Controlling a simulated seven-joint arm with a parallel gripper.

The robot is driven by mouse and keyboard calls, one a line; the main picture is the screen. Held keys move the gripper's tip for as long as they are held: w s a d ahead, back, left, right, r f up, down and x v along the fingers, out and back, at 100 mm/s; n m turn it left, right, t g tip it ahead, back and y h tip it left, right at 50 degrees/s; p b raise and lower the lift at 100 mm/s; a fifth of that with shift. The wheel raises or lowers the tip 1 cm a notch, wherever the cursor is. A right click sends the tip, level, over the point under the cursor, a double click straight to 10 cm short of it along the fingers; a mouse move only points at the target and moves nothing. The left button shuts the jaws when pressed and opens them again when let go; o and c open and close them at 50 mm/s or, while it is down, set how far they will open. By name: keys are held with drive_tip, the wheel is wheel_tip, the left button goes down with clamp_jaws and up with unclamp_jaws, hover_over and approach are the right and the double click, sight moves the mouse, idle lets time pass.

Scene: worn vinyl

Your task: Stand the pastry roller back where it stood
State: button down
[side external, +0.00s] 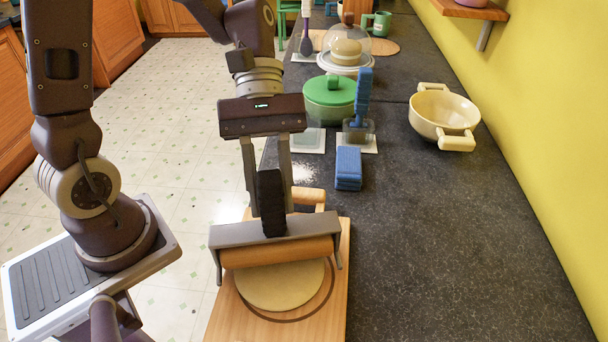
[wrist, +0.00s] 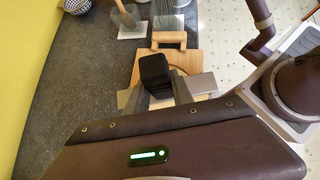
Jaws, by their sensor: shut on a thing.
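The pastry roller has a black upright handle (side external: 271,190), a grey frame and a wooden cylinder (side external: 280,252). My gripper (side external: 268,208) is shut on the handle, one finger on each side. The roller is upright over the far part of a flat dough disc (side external: 278,290) on a wooden board (side external: 336,300); I cannot tell whether it touches the dough. An empty clear holder on a pale tile (side external: 308,141) stands beyond the board.
A blue brush (side external: 363,98) stands in a similar holder beside the empty one. A blue sponge block (side external: 348,168), a green-lidded pot (side external: 330,98) and a cream pot (side external: 443,112) are nearby. The dark counter right of the board is clear. The counter's left edge drops to the floor.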

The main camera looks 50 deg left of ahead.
drive_tip(key=shift+w+a, duration=0.6)
drive_tip(key=shift+a, duration=0.3)
drive_tip(key=shift+s+d, duration=0.3)
drive_tip(key=shift+d, duration=0.15)
